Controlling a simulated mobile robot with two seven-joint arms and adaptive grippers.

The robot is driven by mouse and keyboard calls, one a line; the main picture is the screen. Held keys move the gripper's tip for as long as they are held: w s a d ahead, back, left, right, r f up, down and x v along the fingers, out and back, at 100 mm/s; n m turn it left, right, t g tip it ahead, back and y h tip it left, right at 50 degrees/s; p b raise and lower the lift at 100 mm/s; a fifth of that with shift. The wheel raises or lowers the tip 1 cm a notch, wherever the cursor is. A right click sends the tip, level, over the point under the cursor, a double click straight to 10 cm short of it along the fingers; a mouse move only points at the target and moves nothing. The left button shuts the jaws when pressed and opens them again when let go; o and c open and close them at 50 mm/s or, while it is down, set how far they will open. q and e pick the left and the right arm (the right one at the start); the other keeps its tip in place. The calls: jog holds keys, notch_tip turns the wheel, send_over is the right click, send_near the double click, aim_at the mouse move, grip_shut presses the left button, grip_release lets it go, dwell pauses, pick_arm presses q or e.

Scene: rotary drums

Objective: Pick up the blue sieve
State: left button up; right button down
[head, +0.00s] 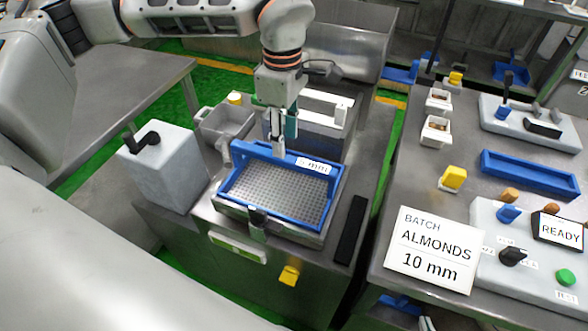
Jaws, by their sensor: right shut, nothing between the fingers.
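The blue sieve (328,182) is a rectangular frame with a grey perforated mesh and a label reading 5 mm on its far rail. It sits on a metal drum station left of centre. My left gripper (281,147) comes down from above at the sieve's far rail, its fingertips overlapping the rail in the picture. I cannot tell whether the fingers straddle the rail, touch it or are closed on it. My right gripper is not in view.
A grey box with a black crank (167,168) stands left of the sieve. A metal bin (222,128) is behind it. The right table holds a sign reading ALMONDS 10 mm (432,250), a blue tray (530,174) and a control box (520,270).

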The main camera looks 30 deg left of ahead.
aim_at(282, 160)
pick_arm(q)
jog(key=f, duration=0.6)
jog(key=shift+s+a+f, duration=0.3)
jog(key=shift+a+f, duration=0.1)
jog(key=shift+f, duration=0.3)
jog(key=shift+c, duration=0.5)
jog(key=shift+w+r, duration=0.1)
grip_shut()
